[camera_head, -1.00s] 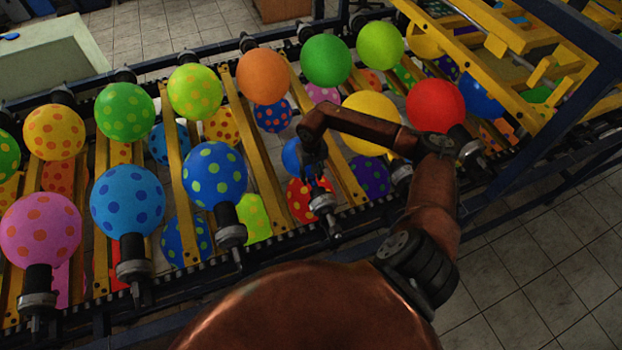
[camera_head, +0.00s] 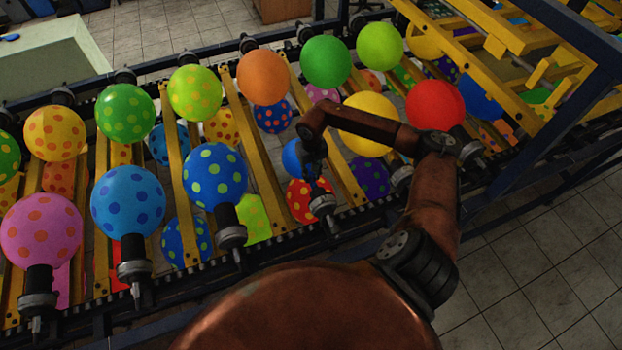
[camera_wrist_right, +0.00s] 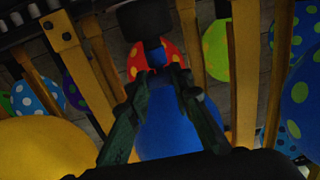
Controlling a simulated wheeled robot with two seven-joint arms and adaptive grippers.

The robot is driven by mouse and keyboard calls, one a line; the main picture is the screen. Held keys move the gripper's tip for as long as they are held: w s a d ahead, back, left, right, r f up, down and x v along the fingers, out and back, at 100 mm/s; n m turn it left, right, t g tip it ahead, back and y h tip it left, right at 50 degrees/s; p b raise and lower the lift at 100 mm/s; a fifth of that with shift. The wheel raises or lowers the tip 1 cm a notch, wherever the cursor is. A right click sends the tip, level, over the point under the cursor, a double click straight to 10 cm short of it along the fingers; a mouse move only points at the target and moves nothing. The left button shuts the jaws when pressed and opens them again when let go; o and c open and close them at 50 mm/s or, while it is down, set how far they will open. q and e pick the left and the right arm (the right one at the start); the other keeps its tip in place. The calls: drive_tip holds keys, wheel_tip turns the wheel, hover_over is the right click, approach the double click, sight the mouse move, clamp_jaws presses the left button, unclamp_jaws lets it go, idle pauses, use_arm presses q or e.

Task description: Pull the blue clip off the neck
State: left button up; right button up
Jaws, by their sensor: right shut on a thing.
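A small blue balloon (camera_head: 292,157) sits partly behind my right gripper on the near row of the conveyor. In the right wrist view the blue balloon (camera_wrist_right: 168,128) lies beneath and between the fingers. My right gripper (camera_wrist_right: 158,72) is shut at the balloon's neck, its fingertips close together on the blue clip (camera_wrist_right: 153,54), of which a small part shows just beyond them. In the head view my right gripper (camera_head: 317,178) is just above the dark holder (camera_head: 323,205) and hides the clip. My left gripper is not in view.
Dotted balloons on black holders line both sides, including a blue one with green dots (camera_head: 215,176) to the left. A yellow balloon (camera_head: 368,122) and a red balloon (camera_head: 435,105) are to the right. A yellow frame (camera_head: 500,50) stands at the upper right.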

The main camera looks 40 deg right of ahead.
sight(312, 175)
drive_tip(key=shift+r+p, duration=1.35)
drive_tip(key=shift+r, duration=2.95)
